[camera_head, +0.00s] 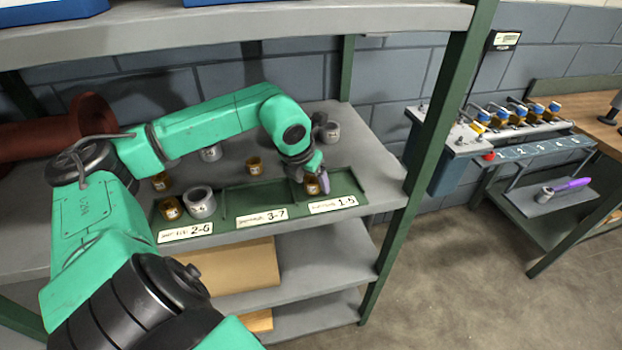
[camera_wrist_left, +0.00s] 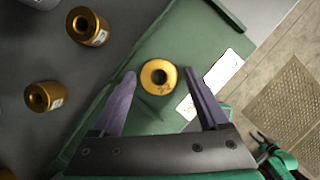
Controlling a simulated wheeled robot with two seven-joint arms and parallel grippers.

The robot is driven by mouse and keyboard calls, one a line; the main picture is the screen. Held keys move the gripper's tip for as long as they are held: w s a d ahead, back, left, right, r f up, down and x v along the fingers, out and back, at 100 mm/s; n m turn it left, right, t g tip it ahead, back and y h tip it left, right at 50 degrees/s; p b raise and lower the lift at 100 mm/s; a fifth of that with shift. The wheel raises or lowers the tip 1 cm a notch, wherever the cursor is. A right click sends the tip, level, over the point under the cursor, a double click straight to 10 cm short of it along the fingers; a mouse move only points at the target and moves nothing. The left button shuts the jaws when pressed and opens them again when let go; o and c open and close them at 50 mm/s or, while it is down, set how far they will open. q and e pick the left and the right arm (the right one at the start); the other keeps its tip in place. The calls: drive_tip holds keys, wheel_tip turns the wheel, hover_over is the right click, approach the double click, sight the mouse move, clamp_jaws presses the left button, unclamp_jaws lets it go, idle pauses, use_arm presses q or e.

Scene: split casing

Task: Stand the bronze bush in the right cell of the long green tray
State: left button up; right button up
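The long green tray (camera_head: 245,199) lies along the front of the grey shelf. A bronze bush (camera_head: 312,186) stands in its right cell, behind the label 1-5. In the left wrist view this bush (camera_wrist_left: 158,76) shows its round end and dark bore, upright on the green tray floor. My left gripper (camera_head: 314,176) is over that cell. Its two fingers (camera_wrist_left: 161,100) are spread on either side of the bush, with visible gaps to it. Part of a green and black gripper-like shape (camera_wrist_left: 268,152), probably my right one, shows small at the lower right of the wrist view.
The left cell holds another bronze bush (camera_head: 171,208) and a grey bush (camera_head: 200,203); the middle cell looks empty. Behind the tray stand bronze bushes (camera_head: 254,165) (camera_head: 161,182) and grey ones (camera_head: 210,152) (camera_head: 330,132). A green shelf post (camera_head: 428,130) rises to the right.

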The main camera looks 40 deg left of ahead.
use_arm(q)
drive_tip(key=shift+r, duration=0.25)
drive_tip(key=shift+s+a+r, duration=0.1)
drive_tip(key=shift+r, duration=0.05)
drive_tip(key=b+v, duration=0.2)
drive_tip(key=v, duration=0.5)
drive_tip(key=shift+b, duration=0.4)
